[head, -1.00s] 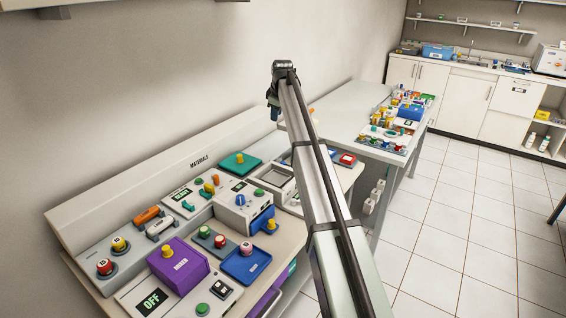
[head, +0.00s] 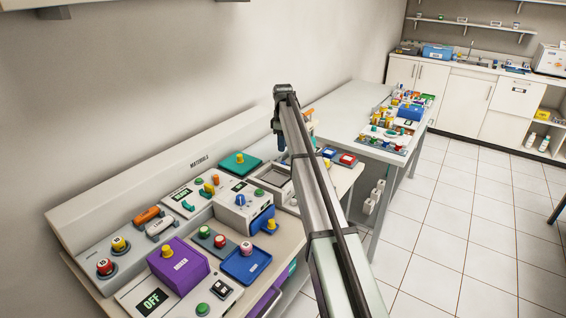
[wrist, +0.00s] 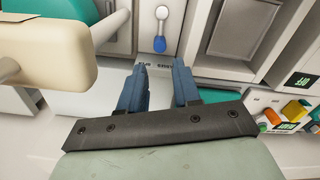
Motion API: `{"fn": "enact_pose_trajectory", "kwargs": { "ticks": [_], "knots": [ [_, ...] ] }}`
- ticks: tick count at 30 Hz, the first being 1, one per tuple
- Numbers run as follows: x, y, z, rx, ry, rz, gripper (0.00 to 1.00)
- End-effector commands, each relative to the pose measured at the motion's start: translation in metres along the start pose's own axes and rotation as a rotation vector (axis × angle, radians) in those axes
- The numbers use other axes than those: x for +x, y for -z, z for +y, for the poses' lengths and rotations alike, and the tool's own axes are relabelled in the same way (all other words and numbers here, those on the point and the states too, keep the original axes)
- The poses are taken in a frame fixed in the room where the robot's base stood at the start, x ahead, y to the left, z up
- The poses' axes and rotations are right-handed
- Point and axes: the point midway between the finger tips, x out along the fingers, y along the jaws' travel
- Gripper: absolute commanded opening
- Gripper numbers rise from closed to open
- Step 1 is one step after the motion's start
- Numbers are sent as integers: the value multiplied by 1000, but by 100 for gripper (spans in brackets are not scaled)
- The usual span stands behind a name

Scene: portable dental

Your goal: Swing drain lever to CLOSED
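In the wrist view, a small lever (wrist: 160,44) with a rounded blue end and a silver pivot sits on a pale panel, its blue end pointing down the picture. It looks like the drain lever. Two small dark labels lie below it, too blurred to read. My gripper (wrist: 160,70) has two blue fingers, spread apart with nothing between them. The lever shows beyond the fingertips, in line with the gap, and does not appear to be touched. In the head view my gripper (head: 281,143) hangs above the bench's far end; the lever cannot be made out there.
In the wrist view, a cream block with teal parts (wrist: 57,42) is close by on the left. A panel with orange and green controls (wrist: 285,116) is at the right. In the head view, a purple box (head: 180,264) and several knobs crowd the near bench.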

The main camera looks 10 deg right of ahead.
Motion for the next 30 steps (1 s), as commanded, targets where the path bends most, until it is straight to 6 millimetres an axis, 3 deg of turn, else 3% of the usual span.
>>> {"fn": "enact_pose_trajectory", "kwargs": {
  "ticks": [6,15,30],
  "knots": [
    [40,0,-1,0,1,0,32],
    [78,0,0,0,1,0,32],
    [88,0,0,0,-1,1,31]
  ]
}}
